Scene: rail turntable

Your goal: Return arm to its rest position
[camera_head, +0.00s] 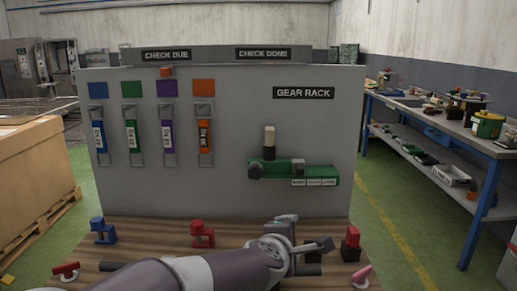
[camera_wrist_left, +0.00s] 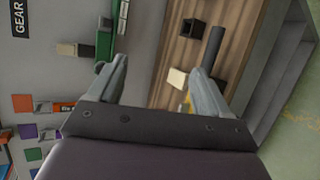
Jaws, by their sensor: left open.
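My left arm comes in from the bottom left of the head view, over the wooden tabletop (camera_head: 225,232). My left gripper (camera_head: 303,238) is above the tabletop, right of its middle and in front of the grey panel (camera_head: 225,190). In the left wrist view my left gripper (camera_wrist_left: 155,68) has its two fingers spread wide with nothing between them. The gripper and arm hide part of the tabletop. My right gripper is in neither view.
A blue vise-like piece (camera_head: 103,232) and a red one (camera_head: 202,234) stand on the tabletop. A blue-legged bench (camera_head: 478,205) is at right.

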